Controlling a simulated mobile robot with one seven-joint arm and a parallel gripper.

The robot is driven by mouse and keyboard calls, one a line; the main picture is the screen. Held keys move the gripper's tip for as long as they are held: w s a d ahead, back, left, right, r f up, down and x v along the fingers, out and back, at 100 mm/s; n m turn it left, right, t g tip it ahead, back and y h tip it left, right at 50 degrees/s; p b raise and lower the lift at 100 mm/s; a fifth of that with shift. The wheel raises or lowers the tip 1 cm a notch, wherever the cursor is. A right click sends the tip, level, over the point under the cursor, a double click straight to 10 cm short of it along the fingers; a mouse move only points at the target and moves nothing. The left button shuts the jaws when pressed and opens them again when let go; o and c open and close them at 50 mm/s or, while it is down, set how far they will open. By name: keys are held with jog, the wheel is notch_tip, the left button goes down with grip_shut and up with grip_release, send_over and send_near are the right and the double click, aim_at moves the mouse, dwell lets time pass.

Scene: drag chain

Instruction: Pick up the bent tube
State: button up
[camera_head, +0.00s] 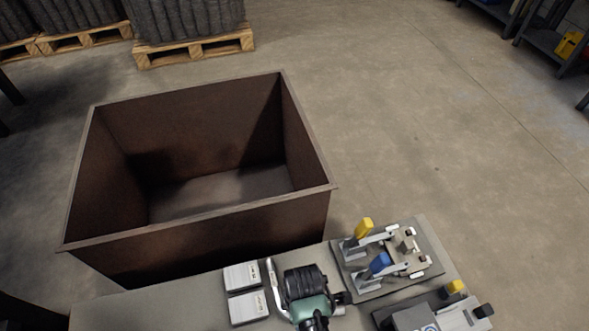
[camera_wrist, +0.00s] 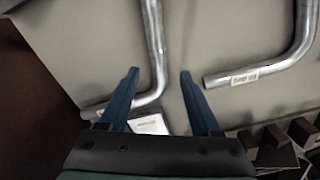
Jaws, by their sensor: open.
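Two grey metal bent tubes show in the wrist view. One bent tube (camera_wrist: 153,45) runs down between my fingers from the top, then bends left near the left finger; part of it is hidden behind that finger. The other bent tube (camera_wrist: 303,40) lies at the right with a white label near its end. My gripper (camera_wrist: 159,75) has its two blue fingers apart, with nothing held; the first tube passes in the picture between the tips. I cannot tell the height above it.
A large open rusty bin (camera_head: 200,216) stands beyond the grey table (camera_head: 165,303). Two white labelled blocks (camera_head: 242,277) lie on the table. A clamp fixture (camera_head: 390,257) with yellow and blue handles is at the right. Dark blocks (camera_wrist: 275,155) edge the wrist view's lower right.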

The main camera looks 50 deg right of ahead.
notch_tip(320, 180, down, 2)
jog(key=shift+f+b, duration=0.2)
jog(key=shift+b, duration=0.1)
jog(key=shift+r, duration=0.1)
grip_shut()
